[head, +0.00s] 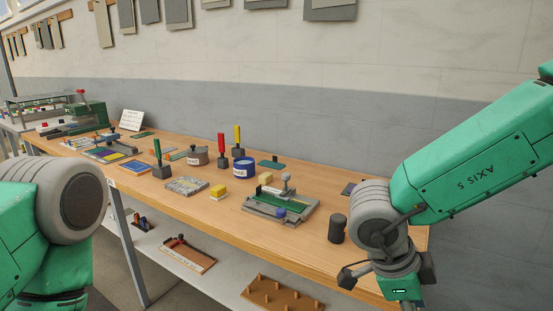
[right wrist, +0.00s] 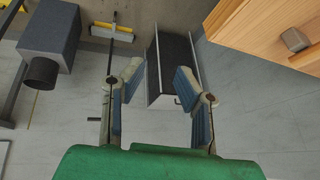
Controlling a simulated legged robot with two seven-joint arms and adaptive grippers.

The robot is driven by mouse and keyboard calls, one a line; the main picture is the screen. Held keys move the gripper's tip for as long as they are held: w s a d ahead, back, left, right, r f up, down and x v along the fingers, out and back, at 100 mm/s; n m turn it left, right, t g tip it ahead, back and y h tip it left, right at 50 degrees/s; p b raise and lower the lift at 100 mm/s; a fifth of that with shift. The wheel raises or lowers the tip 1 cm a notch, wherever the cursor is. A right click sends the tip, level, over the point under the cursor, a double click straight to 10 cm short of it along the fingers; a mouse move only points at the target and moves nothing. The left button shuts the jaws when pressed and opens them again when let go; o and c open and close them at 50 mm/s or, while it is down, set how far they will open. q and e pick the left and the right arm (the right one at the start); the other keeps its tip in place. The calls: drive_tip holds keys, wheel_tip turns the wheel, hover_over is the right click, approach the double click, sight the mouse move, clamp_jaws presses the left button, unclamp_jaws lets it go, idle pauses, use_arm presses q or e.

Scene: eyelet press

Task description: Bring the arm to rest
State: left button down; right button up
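My right arm comes in from the right in the head view, its wrist hanging low beside the bench's right end. In the right wrist view my right gripper (right wrist: 158,90) is open, its two blue-padded fingers apart with nothing between them. It points at the grey floor (right wrist: 245,110), away from the benchtop. My left arm shows at the left edge of the head view as a green link and a grey joint. The left gripper is outside the frame.
The wooden bench (head: 325,258) carries a grey fixture with a green plate (head: 283,207), a dark cylinder (head: 337,229), a blue tub (head: 243,170) and upright coloured-handled tools. A lower shelf (head: 215,285) holds a peg board (head: 283,295). A dark-topped case (right wrist: 174,65) stands on the floor.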

drive_tip(key=s+d+f+n+t+b, duration=0.1)
drive_tip(key=d+f+n+t, duration=0.2)
drive_tip(key=f+n, duration=0.45)
drive_tip(key=s+d+f+n+t, duration=0.1)
drive_tip(key=d+f+n+t, duration=0.3)
drive_tip(key=f, duration=0.7)
drive_tip(key=s+f+n+g+y, duration=0.2)
drive_tip(key=s+f+n, duration=0.1)
drive_tip(key=s, duration=0.3)
drive_tip(key=s+a+f+n+g+y, duration=0.1)
drive_tip(key=s+f+n+g, duration=0.1)
drive_tip(key=s, duration=0.5)
drive_tip(key=s+f+n+g+y, duration=0.2)
drive_tip(key=s+f+n, duration=0.2)
drive_tip(key=s+n, duration=0.2)
drive_tip(key=shift+s+a+f+n+y+b, duration=0.15)
drive_tip(key=shift+a+f+n+y+b, duration=0.1)
drive_tip(key=shift+f+n+y+b, duration=0.15)
